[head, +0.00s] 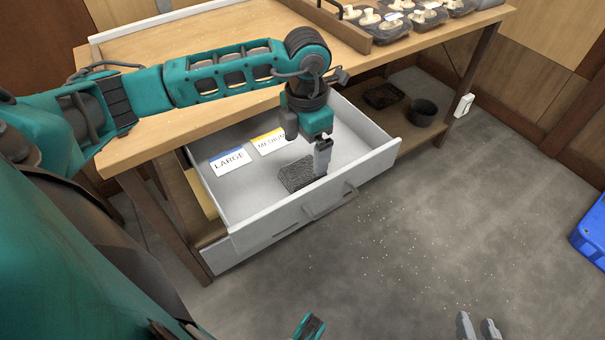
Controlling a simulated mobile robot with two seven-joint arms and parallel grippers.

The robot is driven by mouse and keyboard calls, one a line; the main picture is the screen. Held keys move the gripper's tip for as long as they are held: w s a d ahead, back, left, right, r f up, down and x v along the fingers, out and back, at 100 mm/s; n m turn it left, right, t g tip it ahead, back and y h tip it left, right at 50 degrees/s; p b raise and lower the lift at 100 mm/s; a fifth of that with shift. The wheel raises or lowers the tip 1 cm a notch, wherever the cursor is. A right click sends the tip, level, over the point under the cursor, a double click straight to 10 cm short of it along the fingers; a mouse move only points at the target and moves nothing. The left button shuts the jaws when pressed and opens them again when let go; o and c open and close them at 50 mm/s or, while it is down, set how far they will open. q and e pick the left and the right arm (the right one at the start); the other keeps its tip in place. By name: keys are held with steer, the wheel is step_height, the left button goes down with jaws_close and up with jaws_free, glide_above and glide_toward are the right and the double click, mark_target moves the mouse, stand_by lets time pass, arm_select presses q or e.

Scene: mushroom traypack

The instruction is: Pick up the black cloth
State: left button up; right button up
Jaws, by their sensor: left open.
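The black cloth (297,175) lies flat on the floor of the open grey drawer (353,161), near its front wall. It looks dark and textured. My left gripper (323,157) reaches down into the drawer from above, with its fingers beside the cloth's right upper edge. It is open, and one finger is largely hidden by the other. I cannot tell whether it touches the cloth. My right gripper (478,326) shows only its two fingertips at the bottom edge of the head view. They stand apart with nothing between them.
A LARGE card (230,161) and a MEDIUM card (269,141) lie in the drawer behind the cloth. Mushroom trays (393,27) stand on the wooden table (160,138). A dark pot (422,112) sits on the lower shelf.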

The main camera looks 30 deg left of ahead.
mark_target(304, 168)
arm_select(q)
steer(key=shift+s+f+b, duration=0.2)
steer(key=shift+f+b, duration=0.55)
steer(key=shift+f, duration=2.4)
steer(key=shift+c, duration=0.3)
steer(key=c, duration=1.1)
